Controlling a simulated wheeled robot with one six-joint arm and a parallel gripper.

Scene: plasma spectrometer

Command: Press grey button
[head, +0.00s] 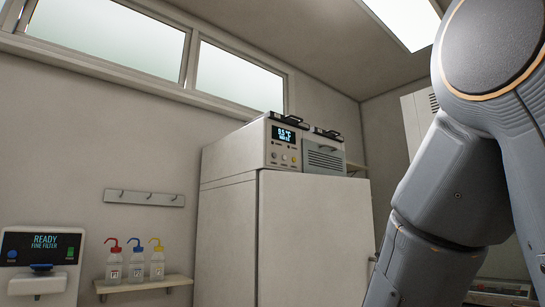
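I cannot clearly pick out a grey button. A control panel (287,152) on the unit atop the white cabinet has a lit display (287,135) and several small round pale or yellowish controls below it, too small to tell which is grey. The wall dispenser (44,262) at lower left reads "READY FINE FILTER" and has a blue button (12,254) and a green control (70,253). My arm fills the right side; my gripper is out of view.
The tall white cabinet (312,235) stands in the centre. Wash bottles with red, blue and yellow tops (135,264) stand on a small wall shelf (146,284). A hook rail (144,198) is above them. Another appliance (500,291) shows partly behind my arm.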

